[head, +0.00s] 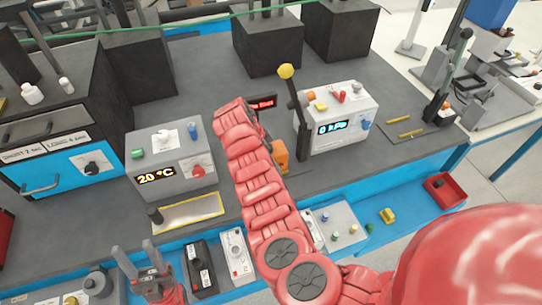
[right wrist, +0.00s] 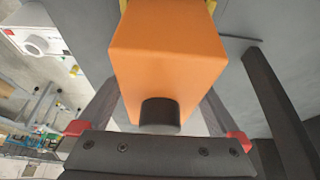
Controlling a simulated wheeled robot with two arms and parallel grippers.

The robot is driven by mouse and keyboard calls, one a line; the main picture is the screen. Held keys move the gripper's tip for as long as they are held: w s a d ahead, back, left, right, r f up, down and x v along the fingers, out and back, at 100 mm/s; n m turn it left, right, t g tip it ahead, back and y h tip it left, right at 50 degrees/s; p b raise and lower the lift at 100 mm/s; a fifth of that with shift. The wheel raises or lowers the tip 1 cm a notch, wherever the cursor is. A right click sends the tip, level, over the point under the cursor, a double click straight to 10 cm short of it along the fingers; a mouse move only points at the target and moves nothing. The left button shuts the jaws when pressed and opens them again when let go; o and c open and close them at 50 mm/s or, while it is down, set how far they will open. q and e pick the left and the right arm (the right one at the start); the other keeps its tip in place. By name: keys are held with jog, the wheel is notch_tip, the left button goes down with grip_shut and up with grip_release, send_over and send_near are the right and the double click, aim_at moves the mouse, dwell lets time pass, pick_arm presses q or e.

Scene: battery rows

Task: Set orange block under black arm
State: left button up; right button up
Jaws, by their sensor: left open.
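The orange block (head: 281,155) shows beside my red right arm, which hides part of it, near the white pressure box. The black arm (head: 295,100) with a yellow knob stands tilted at that box's left side. In the right wrist view the orange block (right wrist: 168,55), with a black knob facing me, lies between the fingers of my right gripper (right wrist: 160,100). Whether they press on it cannot be told. A dark bar (right wrist: 278,100) stands to the right there. My left gripper (head: 137,262) is open and empty at the lower left, in front of the bench.
The white pressure box (head: 338,125) stands right of the black arm. A grey temperature box (head: 170,160) stands left, with a yellow-edged plate (head: 187,212) before it. Blue front shelf (head: 410,190) holds a red tray (head: 444,191) and small parts. Black blocks (head: 268,50) stand behind.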

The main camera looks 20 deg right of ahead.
jog(key=shift+a+r+b, duration=0.3)
jog(key=shift+r+b, duration=0.05)
jog(key=shift+r, duration=0.15)
jog(key=b+v, duration=0.2)
jog(key=v, duration=0.7)
jog(key=shift+r+b, duration=0.2)
jog(key=shift+b, duration=0.15)
jog(key=shift+v, duration=0.8)
